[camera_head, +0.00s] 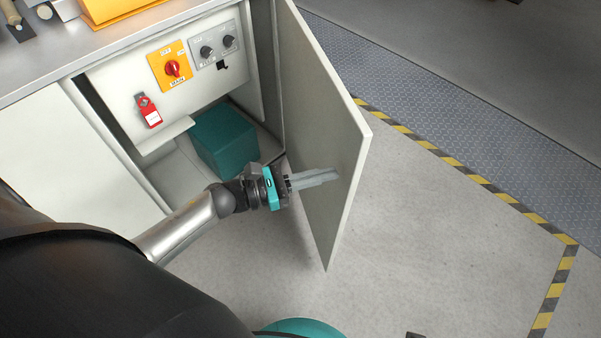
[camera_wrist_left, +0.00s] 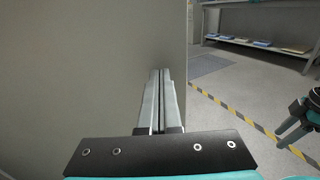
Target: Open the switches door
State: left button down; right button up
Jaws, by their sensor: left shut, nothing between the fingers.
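The switches door (camera_head: 325,130) is a light grey panel hinged at the right side of the cabinet opening. It stands swung well open, away from the cabinet. My left gripper (camera_head: 336,175) has its fingers together and empty, with the tips at or very near the door's inner face. In the left wrist view the shut fingers (camera_wrist_left: 158,72) point toward the door panel (camera_wrist_left: 90,70), which fills the left side. I cannot tell whether the tips touch it.
A grey worktop (camera_head: 100,52) runs above the cabinet. Clear floor (camera_head: 430,220) lies right of the door, bounded by yellow-black tape (camera_head: 478,179). A shelf (camera_wrist_left: 260,43) stands farther off.

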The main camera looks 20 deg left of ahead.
pick_arm(q)
jog(key=shift+w+d, duration=0.35)
jog(key=shift+d, duration=0.05)
pick_arm(e)
jog(key=shift+w+r, duration=0.2)
jog(key=shift+r, duration=0.05)
